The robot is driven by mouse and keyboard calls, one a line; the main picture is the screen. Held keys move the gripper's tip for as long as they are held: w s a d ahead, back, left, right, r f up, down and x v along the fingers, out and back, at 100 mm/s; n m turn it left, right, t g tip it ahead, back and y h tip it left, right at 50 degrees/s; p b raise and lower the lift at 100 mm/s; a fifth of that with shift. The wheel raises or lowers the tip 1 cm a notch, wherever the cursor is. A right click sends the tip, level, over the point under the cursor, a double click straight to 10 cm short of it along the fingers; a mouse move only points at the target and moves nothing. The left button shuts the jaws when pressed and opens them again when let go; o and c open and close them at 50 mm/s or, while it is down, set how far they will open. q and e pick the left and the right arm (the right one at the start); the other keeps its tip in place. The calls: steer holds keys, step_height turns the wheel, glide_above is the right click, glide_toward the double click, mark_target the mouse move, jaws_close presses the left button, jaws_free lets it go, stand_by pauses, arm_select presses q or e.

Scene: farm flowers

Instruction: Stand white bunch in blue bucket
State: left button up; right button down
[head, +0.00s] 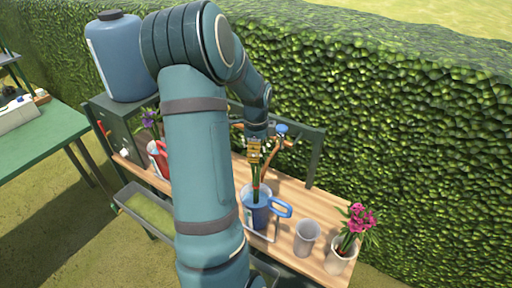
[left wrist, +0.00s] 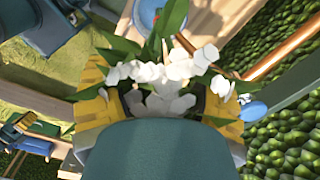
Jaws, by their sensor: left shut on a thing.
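The white bunch (left wrist: 165,75) has white blossoms, green leaves and green stems. My left gripper (head: 255,152) is shut on it, and its yellow fingers show on both sides of the blossoms in the left wrist view. In the head view the stems (head: 256,180) hang down with a red band, over the mouth of the blue bucket (head: 257,217), which stands on the wooden bench. The bucket's blue edge also shows in the left wrist view (left wrist: 148,12). I cannot tell how deep the stem ends reach.
On the wooden bench (head: 285,250), right of the bucket, stand a grey cup (head: 306,239) and a white pot (head: 341,261) with pink flowers (head: 357,222). A red-and-white container (head: 157,158) stands to the left. A hedge (head: 400,130) rises behind.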

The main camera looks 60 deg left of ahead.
arm_select(q)
steer(key=shift+f+b, duration=2.05)
steer(key=shift+f, duration=1.3)
steer(key=o, duration=1.3)
step_height(320, 180, up, 12)
steer(key=shift+r, duration=0.1)
